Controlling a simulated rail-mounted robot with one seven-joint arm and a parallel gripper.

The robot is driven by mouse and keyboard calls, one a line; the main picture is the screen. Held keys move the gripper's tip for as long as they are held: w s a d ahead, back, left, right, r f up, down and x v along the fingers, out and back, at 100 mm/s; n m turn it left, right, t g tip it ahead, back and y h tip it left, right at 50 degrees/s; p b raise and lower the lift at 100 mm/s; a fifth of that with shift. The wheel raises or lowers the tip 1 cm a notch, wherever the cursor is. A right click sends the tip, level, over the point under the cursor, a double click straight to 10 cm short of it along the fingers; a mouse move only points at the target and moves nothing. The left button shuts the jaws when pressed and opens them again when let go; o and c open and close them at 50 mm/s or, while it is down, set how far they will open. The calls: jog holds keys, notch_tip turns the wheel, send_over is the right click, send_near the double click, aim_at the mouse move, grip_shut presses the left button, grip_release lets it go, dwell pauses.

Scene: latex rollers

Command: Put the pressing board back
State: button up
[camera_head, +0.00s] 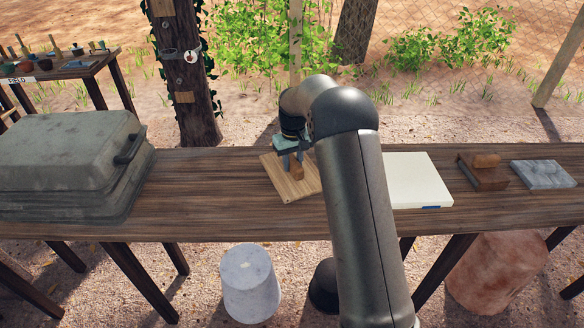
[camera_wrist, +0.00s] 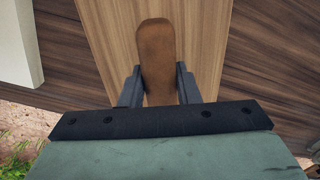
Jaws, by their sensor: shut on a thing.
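A light wooden board (camera_head: 284,188) is at the middle of the long table. A brown rounded handle (camera_wrist: 157,60) stands up from its top, and I take this as the pressing board. My gripper (camera_head: 293,165) is above the board, pointing down. In the wrist view my gripper (camera_wrist: 157,85) has its two dark fingers on either side of the handle, shut on it. The board's pale face (camera_wrist: 205,40) spreads out beneath the fingers. I cannot tell whether the board touches the table or hangs just above it. My arm hides part of its right side.
The dark wooden table (camera_head: 200,190) holds a large grey lidded case (camera_head: 65,155) at left. Right of my arm lie a white slab (camera_head: 415,178), a brown block piece (camera_head: 484,173) and a grey marble slab (camera_head: 543,174). Bare tabletop lies between case and board.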

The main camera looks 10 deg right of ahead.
aim_at(292, 171)
jog(key=shift+w+a+f, duration=0.15)
jog(key=shift+w+f, duration=0.1)
jog(key=shift+f, duration=0.05)
jog(key=shift+f+p, duration=0.3)
jog(key=shift+f, duration=1.15)
jog(key=shift+f, duration=0.1)
jog(key=shift+f, duration=0.15)
jog(key=o, duration=0.9)
